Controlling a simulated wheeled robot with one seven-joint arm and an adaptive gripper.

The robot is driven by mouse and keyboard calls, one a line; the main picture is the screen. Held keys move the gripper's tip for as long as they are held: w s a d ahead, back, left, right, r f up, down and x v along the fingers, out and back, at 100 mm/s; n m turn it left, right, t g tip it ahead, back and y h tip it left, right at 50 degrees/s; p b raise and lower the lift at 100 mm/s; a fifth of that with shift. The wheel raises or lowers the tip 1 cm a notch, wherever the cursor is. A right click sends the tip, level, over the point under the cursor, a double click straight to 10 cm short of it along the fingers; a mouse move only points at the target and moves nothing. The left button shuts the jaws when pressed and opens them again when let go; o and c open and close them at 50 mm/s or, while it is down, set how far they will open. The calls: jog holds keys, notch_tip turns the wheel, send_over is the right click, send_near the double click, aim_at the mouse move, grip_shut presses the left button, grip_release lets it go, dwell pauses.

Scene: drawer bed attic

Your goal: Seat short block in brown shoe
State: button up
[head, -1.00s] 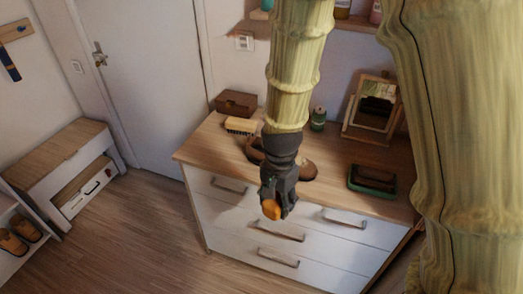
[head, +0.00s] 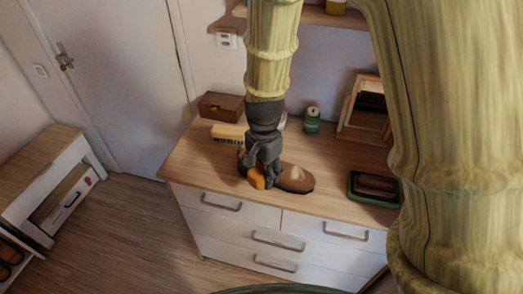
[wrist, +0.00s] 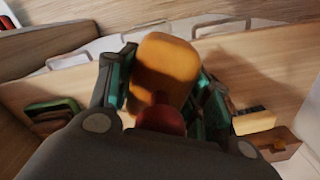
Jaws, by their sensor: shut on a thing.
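The short block (head: 257,180) is orange-yellow and sits in my gripper (head: 262,172). In the wrist view, the block (wrist: 162,72) is held between the two fingers, with a dark red rounded piece just below it. The brown shoe (head: 294,179) lies on the dresser top, its rounded end pointing right. My gripper is in front of the shoe's left part and hides its middle. I cannot tell the height of the block over the shoe, or whether they touch. I cannot make out the shoe clearly in the wrist view.
On the dresser (head: 200,165) stand a brush (head: 229,132), a brown box (head: 219,106), a green can (head: 312,121), a framed mirror (head: 364,110) and a dark green tray (head: 373,188). The dresser's front edge is close to the shoe.

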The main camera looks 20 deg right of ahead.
jog(key=shift+w+d+f+p, duration=0.75)
jog(key=shift+w+p, duration=0.25)
jog(key=shift+w, duration=0.95)
jog(key=shift+w+d+f+p, duration=0.6)
jog(key=shift+w+f+p, duration=0.3)
jog(key=shift+w, duration=1.05)
jog(key=shift+w+d+f+p, duration=0.7)
jog(key=shift+w+p, duration=0.35)
jog(key=shift+w, duration=0.9)
jog(key=shift+f, duration=0.2)
jog(key=o, duration=1.1)
jog(key=shift+r+b, duration=2.25)
jog(key=shift+r, duration=3.9)
